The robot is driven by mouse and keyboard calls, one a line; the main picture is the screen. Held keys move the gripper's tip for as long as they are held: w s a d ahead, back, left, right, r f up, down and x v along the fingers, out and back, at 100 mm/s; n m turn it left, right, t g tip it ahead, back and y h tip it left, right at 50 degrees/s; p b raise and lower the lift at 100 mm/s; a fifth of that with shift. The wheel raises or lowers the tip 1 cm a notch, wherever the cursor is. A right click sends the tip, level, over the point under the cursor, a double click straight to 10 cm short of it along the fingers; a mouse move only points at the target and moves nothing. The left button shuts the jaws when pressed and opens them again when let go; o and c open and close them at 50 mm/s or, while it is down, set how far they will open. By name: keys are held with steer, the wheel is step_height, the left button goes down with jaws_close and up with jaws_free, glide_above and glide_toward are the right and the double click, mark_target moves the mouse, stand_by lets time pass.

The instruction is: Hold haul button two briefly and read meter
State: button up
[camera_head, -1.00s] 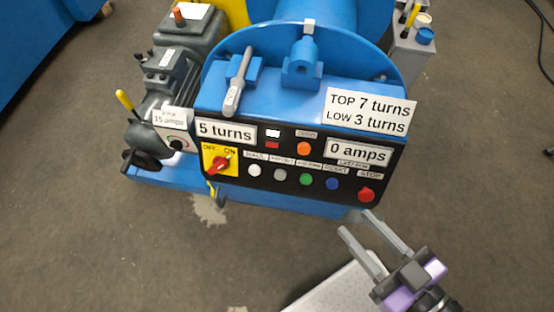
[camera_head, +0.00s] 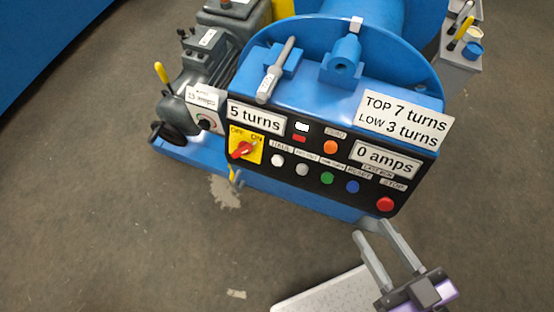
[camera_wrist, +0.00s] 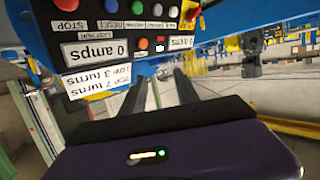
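The blue chain drive machine carries a black control panel (camera_head: 290,142). Its lower row has a white button (camera_head: 277,160) whose label seems to read HAUL, a pale button (camera_head: 302,170), a green button (camera_head: 327,178), a blue button (camera_head: 352,187) and a red STOP button (camera_head: 386,204). Their small labels are blurred, so I cannot tell which is haul button two. A meter plate (camera_head: 387,158) reads 0 amps; it shows upside down in the wrist view (camera_wrist: 95,50). My gripper (camera_head: 373,228) is open and empty, just below the STOP button, apart from the panel.
A 5 turns plate (camera_head: 256,118), a red rotary switch (camera_head: 243,149) and an orange button (camera_head: 331,147) share the panel. A sign (camera_head: 405,119) reads TOP 7 turns, LOW 3 turns. A small plate (camera_head: 203,98) reads 15 amps.

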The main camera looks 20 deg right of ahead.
jaws_close()
stand_by(1.5)
